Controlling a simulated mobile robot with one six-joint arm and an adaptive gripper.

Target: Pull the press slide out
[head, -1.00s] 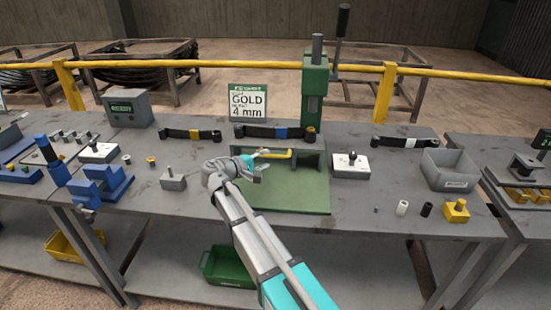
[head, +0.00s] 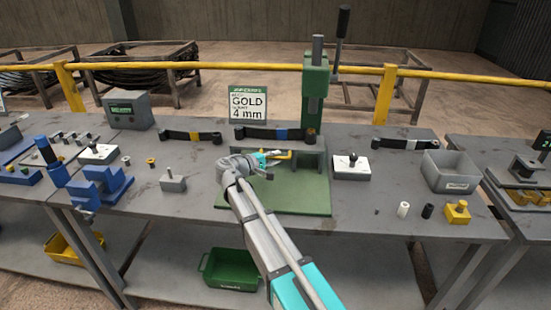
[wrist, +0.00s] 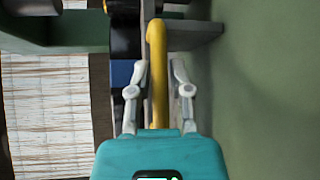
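The green press (head: 315,88) stands at the back of the bench, with its green base plate (head: 300,198) in front. A yellow handle bar (head: 284,156) shows low at the press front, by a grey slide part; the slide looks to be in under the press, but my arm partly covers it. My gripper (head: 270,164) is at the handle's left end. In the wrist view the yellow handle (wrist: 158,75) runs between the two fingers of my gripper (wrist: 158,88). The fingers are apart, with a visible gap on each side of the bar.
Leaf springs with dark ends (head: 275,133) lie at the back of the bench. A white block (head: 351,168) stands right of the plate and a small grey block (head: 172,181) left of it. A grey bin (head: 450,172) is at the right. The plate's front is clear.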

